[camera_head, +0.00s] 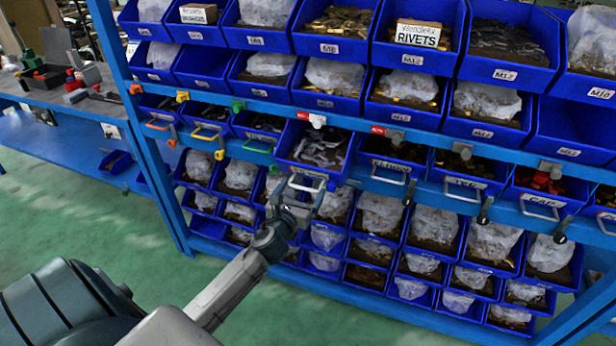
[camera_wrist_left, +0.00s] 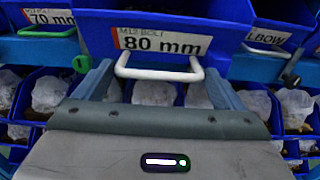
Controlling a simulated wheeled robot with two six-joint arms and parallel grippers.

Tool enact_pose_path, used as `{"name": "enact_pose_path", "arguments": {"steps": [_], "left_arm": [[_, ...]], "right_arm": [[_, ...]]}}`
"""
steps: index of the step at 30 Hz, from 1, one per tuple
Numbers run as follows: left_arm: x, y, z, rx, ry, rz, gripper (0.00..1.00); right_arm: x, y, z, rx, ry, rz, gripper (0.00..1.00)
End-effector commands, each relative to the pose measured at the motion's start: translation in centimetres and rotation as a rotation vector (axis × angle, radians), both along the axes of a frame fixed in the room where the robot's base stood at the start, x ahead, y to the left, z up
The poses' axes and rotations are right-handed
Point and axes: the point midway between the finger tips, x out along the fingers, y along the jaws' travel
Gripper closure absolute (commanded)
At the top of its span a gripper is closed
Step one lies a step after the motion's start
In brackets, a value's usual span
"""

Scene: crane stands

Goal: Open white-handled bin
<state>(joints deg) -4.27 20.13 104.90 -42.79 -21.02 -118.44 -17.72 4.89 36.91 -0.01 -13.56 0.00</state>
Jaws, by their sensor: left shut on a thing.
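The white-handled bin (camera_head: 289,163) is a blue drawer in the middle row of the rack, holding grey metal parts. It sticks out further than its neighbours. Its front fills the top of the left wrist view (camera_wrist_left: 225,48), with a label reading "M12 BOLT 80 mm". Its white handle (camera_wrist_left: 158,74) spans between the fingers there and also shows in the head view (camera_head: 307,186). My left gripper (camera_head: 296,192) is at the bin's front, shut on the white handle. The fingertips' exact contact is partly hidden. My right gripper is in neither view.
The blue rack holds rows of open bins above and bagged bins below. Neighbouring drawers have other handles, including a green one (camera_head: 258,146) at left. A workbench with tools (camera_head: 70,85) stands at far left. The green floor (camera_head: 130,240) in front is clear.

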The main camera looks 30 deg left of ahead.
Motion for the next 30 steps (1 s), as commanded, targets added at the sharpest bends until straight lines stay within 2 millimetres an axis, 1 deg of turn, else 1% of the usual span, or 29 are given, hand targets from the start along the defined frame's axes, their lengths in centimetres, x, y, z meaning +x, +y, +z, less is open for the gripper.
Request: {"name": "enact_pose_path", "arguments": {"steps": [1, 6, 12, 18, 28, 29, 30], "left_arm": [[-1.2, -0.3, 0.1, 0.001, 0.001, -0.001, 0.5], [-4.3, -1.1, 0.0, 0.0, 0.001, -0.001, 0.5], [-6.6, -1.6, 0.0, -0.001, -0.001, -0.001, 0.5], [-7.5, -1.8, 0.1, -0.001, -0.002, 0.0, 0.5], [-7.6, -1.8, 0.1, -0.001, -0.002, 0.0, 0.5], [-7.6, -1.8, 0.1, -0.001, -0.002, 0.0, 0.07], [-7.6, -1.8, 0.1, -0.001, -0.002, 0.0, 0.0]], "right_arm": [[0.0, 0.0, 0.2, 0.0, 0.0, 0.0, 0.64], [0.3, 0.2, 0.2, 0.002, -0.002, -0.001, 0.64], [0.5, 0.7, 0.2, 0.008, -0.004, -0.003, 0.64], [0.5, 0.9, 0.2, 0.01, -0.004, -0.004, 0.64], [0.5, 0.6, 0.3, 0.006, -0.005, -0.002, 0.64], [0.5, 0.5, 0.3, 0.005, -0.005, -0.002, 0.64], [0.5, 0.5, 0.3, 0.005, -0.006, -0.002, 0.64]]}}
